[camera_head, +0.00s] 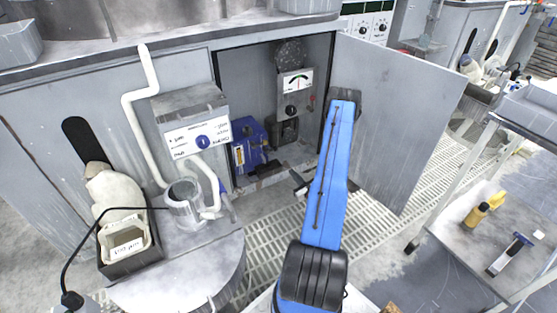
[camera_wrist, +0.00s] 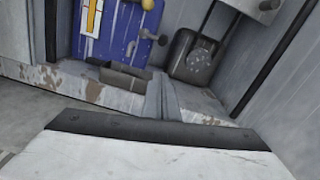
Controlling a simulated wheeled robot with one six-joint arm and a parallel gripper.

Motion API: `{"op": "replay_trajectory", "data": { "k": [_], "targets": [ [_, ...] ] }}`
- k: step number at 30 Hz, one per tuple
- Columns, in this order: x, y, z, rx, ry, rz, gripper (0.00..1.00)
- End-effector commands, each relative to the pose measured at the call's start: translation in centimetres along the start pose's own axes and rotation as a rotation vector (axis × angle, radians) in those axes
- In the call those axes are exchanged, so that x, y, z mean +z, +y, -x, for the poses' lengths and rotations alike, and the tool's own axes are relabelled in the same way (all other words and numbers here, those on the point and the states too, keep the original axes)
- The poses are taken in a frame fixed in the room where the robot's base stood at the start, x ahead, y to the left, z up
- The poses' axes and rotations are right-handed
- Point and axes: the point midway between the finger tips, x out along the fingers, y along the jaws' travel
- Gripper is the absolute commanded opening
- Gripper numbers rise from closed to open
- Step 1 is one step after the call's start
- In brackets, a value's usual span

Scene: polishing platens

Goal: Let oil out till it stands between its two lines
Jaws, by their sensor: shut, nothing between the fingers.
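A blue oil unit (camera_head: 252,137) stands in the open cabinet, left of my arm. In the wrist view the blue unit (camera_wrist: 113,38) bears an upright sight strip with yellow-orange in it (camera_wrist: 92,17). Its top is cut off, and I cannot make out the two lines or the oil level against them.
The cabinet door (camera_head: 395,110) stands open at right. A dark motor-like part (camera_wrist: 192,55) sits right of the unit. A grey control box (camera_head: 190,120) and white pipes stand at left, above a round drum with a jug. Floor grating lies in front.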

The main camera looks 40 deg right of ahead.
Motion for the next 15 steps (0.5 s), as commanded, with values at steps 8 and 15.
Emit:
{"op": "replay_trajectory", "data": {
  "k": [8,15],
  "targets": [
    [-0.1,0.0,-2.7,-0.001,-0.001,0.002,0.0],
    [0.0,0.0,-6.9,0.0,-0.002,0.002,0.0]
  ]
}}
